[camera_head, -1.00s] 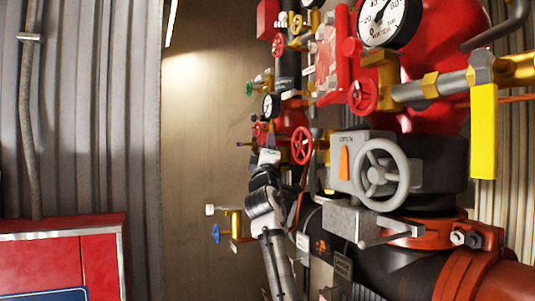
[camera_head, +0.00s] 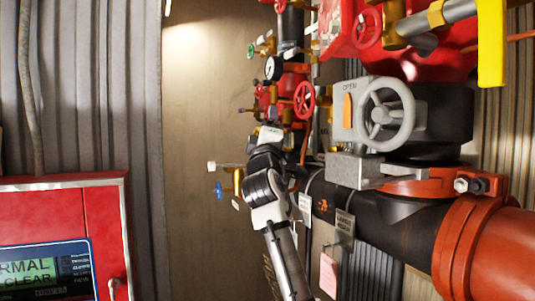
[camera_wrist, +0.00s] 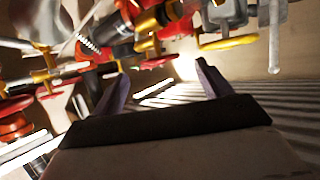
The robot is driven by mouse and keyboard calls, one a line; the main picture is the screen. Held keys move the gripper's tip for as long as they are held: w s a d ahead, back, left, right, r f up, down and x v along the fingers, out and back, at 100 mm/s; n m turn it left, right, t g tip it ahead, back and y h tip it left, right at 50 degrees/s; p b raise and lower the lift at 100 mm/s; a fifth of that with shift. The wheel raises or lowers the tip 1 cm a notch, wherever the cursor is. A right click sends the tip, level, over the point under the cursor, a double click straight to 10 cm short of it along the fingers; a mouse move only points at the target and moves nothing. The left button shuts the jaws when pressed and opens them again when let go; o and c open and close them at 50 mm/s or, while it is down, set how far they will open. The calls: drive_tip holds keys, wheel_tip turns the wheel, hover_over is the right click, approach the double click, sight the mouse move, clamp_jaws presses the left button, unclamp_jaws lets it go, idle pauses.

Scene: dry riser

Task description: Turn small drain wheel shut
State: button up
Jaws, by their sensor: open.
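Several small handwheels show, and I cannot tell which one is the drain wheel. A small blue wheel (camera_head: 219,189) sits on a brass fitting low on the left side of the pipework. A red wheel (camera_head: 304,100) stands above and right of my arm, and a small green wheel (camera_head: 251,50) is higher up. My gripper (camera_wrist: 160,85) is open in the wrist view, with nothing between its two fingers. Pipework with red and yellow parts lies beyond the fingers.
A large grey handwheel (camera_head: 386,114) on a grey gearbox stands at right, above a thick black pipe (camera_head: 390,215) with an orange coupling (camera_head: 470,245). A red cabinet (camera_head: 60,220) with a display is at lower left. Bare wall (camera_head: 200,110) lies between.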

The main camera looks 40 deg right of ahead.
drive_tip(key=b+v, duration=0.1)
drive_tip(key=v, duration=0.4)
drive_tip(key=shift+s+a+f+b, duration=0.1)
drive_tip(key=shift+a+b, duration=0.05)
drive_tip(key=shift+b, duration=0.2)
